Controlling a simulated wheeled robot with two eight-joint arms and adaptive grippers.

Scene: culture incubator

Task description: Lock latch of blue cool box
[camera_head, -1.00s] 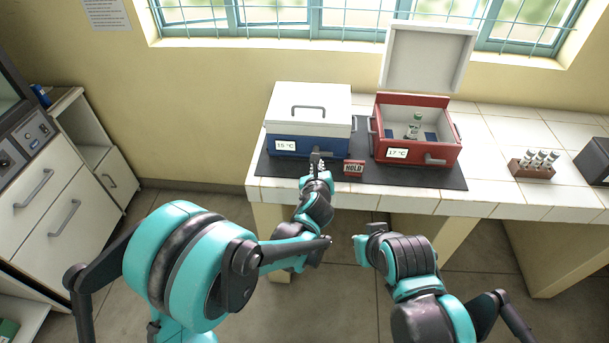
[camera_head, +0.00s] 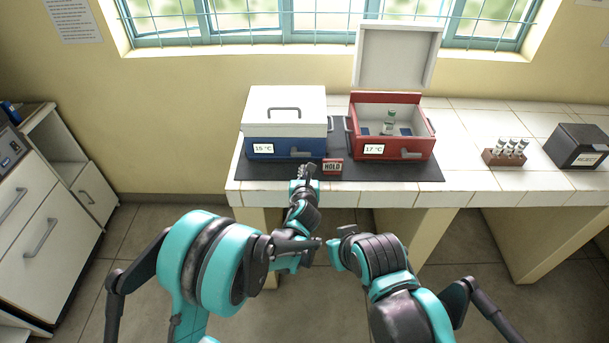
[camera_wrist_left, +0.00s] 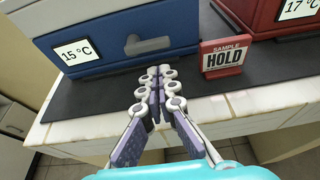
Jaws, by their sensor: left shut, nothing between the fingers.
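The blue cool box (camera_head: 268,146) stands on the dark mat with its white lid (camera_head: 285,107) down. Its display reads 15 °C. Its grey latch (camera_head: 300,153) is on the right part of the front face, with its arm lying about level. The latch also shows in the left wrist view (camera_wrist_left: 142,44). My left gripper (camera_head: 306,168) is shut and empty, just in front of the box and below the latch, apart from it. In the left wrist view its fingertips (camera_wrist_left: 159,71) meet over the mat. My right gripper is not visible; only my right arm shows.
A red box (camera_head: 390,150) with its lid open holds a bottle (camera_head: 389,122). A SAMPLE HOLD sign (camera_head: 332,167) stands just right of my left gripper. A tube rack (camera_head: 505,155) and a dark box (camera_head: 578,146) are farther right. The mat (camera_head: 400,171) has a bare strip in front.

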